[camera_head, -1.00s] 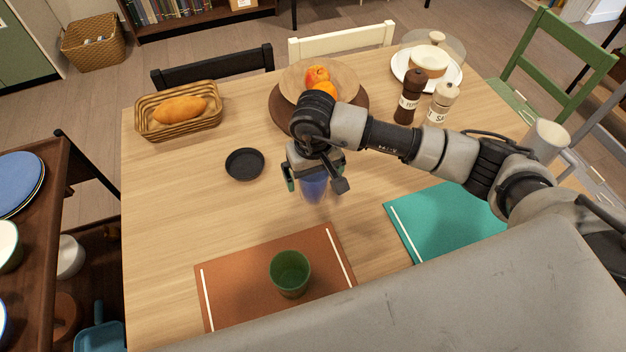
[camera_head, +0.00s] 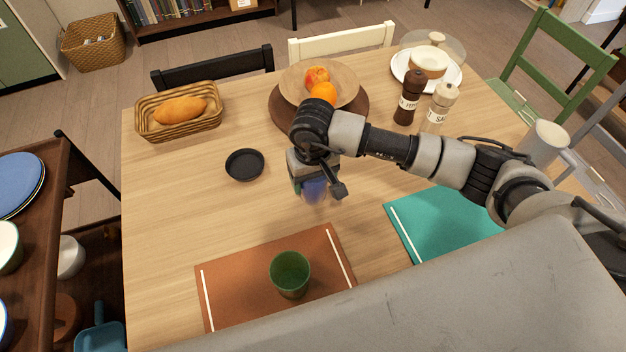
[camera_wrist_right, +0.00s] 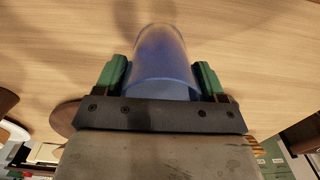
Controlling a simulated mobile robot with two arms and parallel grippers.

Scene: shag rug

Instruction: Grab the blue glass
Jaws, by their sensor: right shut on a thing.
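The blue glass (camera_head: 314,190) is a translucent tumbler at the middle of the wooden table, partly hidden under my right gripper (camera_head: 312,187). In the right wrist view the glass (camera_wrist_right: 164,60) sits between the two green fingertips of the right gripper (camera_wrist_right: 163,82), which are shut on its sides. I cannot tell whether the glass is resting on the table or just above it. My left gripper is not in view.
A green cup (camera_head: 290,273) stands on the brown placemat (camera_head: 235,290) in front. A teal placemat (camera_head: 440,228), pepper mill (camera_head: 409,98) and salt mill (camera_head: 440,105) are on the right. A fruit bowl (camera_head: 343,82) is behind.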

